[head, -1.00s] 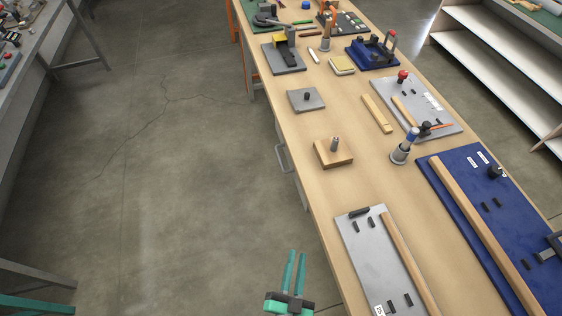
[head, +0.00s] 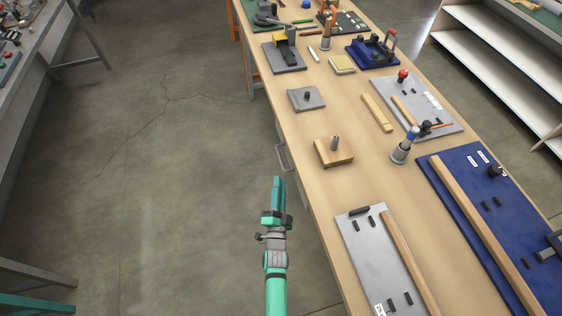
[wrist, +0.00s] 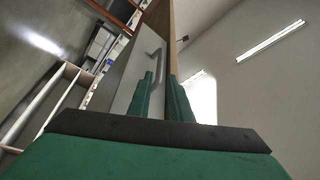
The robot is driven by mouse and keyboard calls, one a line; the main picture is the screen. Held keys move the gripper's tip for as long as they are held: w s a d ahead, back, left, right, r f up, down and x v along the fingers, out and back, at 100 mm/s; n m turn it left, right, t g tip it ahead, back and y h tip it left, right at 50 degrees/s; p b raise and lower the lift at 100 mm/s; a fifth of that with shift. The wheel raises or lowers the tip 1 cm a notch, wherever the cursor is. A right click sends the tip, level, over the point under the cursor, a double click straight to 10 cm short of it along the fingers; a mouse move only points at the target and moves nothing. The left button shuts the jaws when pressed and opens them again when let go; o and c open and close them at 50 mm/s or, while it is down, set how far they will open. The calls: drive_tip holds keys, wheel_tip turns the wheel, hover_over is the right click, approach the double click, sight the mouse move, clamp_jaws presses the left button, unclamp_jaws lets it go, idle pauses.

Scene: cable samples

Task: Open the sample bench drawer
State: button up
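The sample bench (head: 330,185) runs along the right of the head view. Its drawer's grey bar handle (head: 281,157) sticks out from the bench's left side, below the top. The wrist view shows the handle (wrist: 158,66) on the pale grey drawer front (wrist: 125,82), which looks closed. My gripper (head: 278,182) is beside the bench, just nearer than the handle in the head view. In the wrist view its two green fingers (wrist: 161,84) are apart and empty. The handle shows beyond the fingertips, between and above them, with no visible contact. The fingers overlap in the head view.
The bench top holds a wooden block with a metal peg (head: 333,152), a grey board (head: 370,255) and a blue board (head: 475,210) near the right. Open floor (head: 150,190) lies left of the bench. Another table (head: 40,70) stands at the far left.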

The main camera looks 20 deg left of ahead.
sight(281, 160)
drive_tip(key=x, duration=0.9)
drive_tip(key=shift+w, duration=0.2)
drive_tip(key=shift+c, duration=0.6)
clamp_jaws()
